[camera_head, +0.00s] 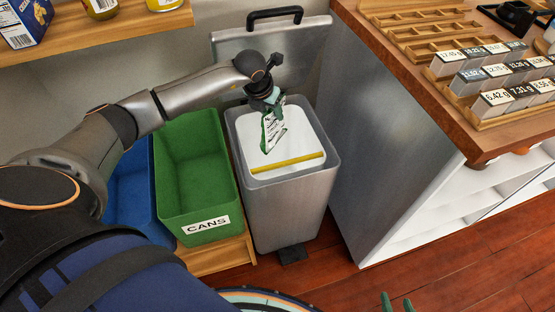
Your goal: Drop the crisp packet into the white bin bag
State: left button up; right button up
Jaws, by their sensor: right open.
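A green and white crisp packet (272,133) hangs upright below my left gripper (274,106). The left gripper is shut on its top end. Packet and gripper are over the open mouth of a grey steel pedal bin. The white bin bag (298,133) lines this bin, with a yellow band (288,163) across its front. From this angle I cannot tell whether the packet's lower end is above or inside the rim. My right gripper (397,302) shows only as green fingertips at the bottom edge, open and apart from everything.
The bin's lid (225,46) stands raised behind it. A green bin (185,175) marked CANS and a blue bin (130,190) stand to its left. A wooden counter (470,140) with price-tagged boxes is on the right. A shelf (120,35) with jars is at upper left.

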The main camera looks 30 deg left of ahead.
pick_arm(q)
jog(key=o, duration=0.4)
jog(key=p+v, duration=0.1)
jog(key=v, duration=1.1)
jog(key=shift+r+p, duration=0.3)
jog(key=shift+p, duration=0.1)
